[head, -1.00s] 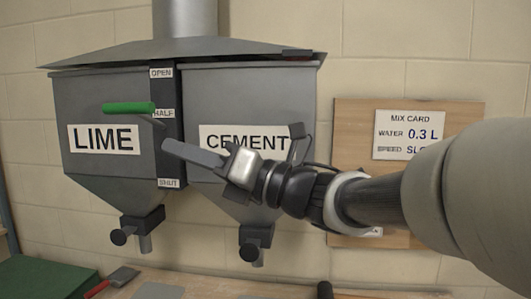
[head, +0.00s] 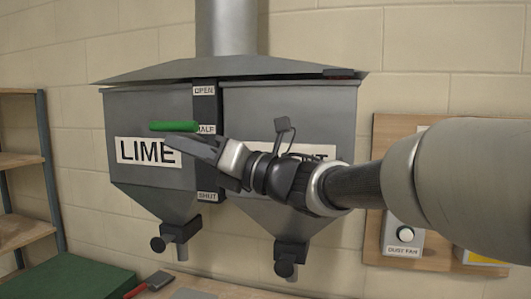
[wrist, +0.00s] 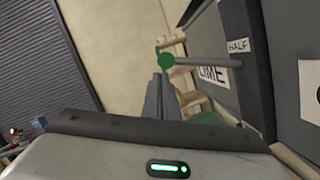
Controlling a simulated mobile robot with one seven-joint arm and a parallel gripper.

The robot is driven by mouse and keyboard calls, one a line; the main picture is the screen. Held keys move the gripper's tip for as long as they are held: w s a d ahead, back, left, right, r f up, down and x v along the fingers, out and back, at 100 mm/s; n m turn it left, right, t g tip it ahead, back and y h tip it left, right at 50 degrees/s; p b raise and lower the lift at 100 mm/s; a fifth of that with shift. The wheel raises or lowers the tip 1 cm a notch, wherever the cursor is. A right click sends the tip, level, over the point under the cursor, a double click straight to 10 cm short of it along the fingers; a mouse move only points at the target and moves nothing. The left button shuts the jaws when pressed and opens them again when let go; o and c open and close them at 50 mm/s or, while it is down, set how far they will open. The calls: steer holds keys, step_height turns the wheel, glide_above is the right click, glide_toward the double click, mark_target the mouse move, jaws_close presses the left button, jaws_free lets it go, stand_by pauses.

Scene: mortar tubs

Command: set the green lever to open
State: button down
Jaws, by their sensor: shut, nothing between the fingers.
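The green lever handle (head: 174,126) sticks out in front of the grey hopper, level with the HALF label (head: 205,129). The OPEN label (head: 204,91) is above it and the SHUT label (head: 207,197) below. In the wrist view the lever shows as a round green end (wrist: 166,60) on a grey rod, just beyond my fingertips. My gripper (head: 172,143) is shut and empty, its fingertips just under the green handle in the head view. I cannot tell whether they touch it. My gripper also shows in the wrist view (wrist: 157,80).
The LIME plate (head: 147,151) is partly behind my fingers, and my arm covers much of the CEMENT plate. Two outlets hang below the hopper. A wooden board (head: 440,120) is on the wall at right. Shelves (head: 22,160) stand at left, with a green surface (head: 75,278) below.

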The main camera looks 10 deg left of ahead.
mark_target(184, 123)
steer(key=shift+w+r, duration=0.15)
steer(key=shift+r, duration=0.05)
steer(key=r+m, duration=0.1)
steer(key=r+m+p, duration=0.1)
steer(key=r+m+t+p, duration=0.1)
steer(key=shift+w+r, duration=0.4)
steer(key=shift+w+d+r, duration=0.1)
steer(key=shift+w+r, duration=0.2)
steer(key=shift+r, duration=0.2)
